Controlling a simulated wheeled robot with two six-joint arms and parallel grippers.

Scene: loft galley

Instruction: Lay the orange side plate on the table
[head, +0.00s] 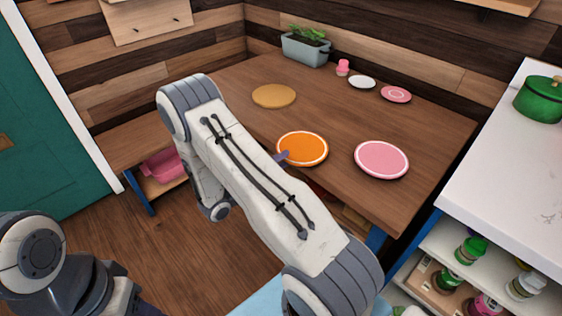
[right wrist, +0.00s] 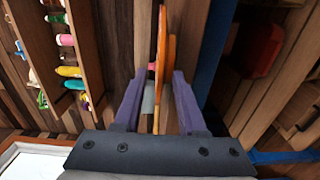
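The orange side plate (head: 302,148) has a pale ring and appears flat at the near edge of the wooden table (head: 330,112); I cannot tell if it fully rests there. My right gripper (head: 284,156) is at its left rim, mostly hidden by my right arm. In the right wrist view the plate (right wrist: 161,60) is edge-on between the purple fingers of the right gripper (right wrist: 160,76). Gaps show between the plate and the fingers, so the gripper looks open around the rim. My left gripper is out of view.
A larger pink plate (head: 381,160) lies to the right. A tan round mat (head: 273,95), a white plate (head: 362,82), a small pink plate (head: 396,94), a pink cup (head: 342,68) and a planter (head: 305,50) are farther back. The table's middle is clear.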

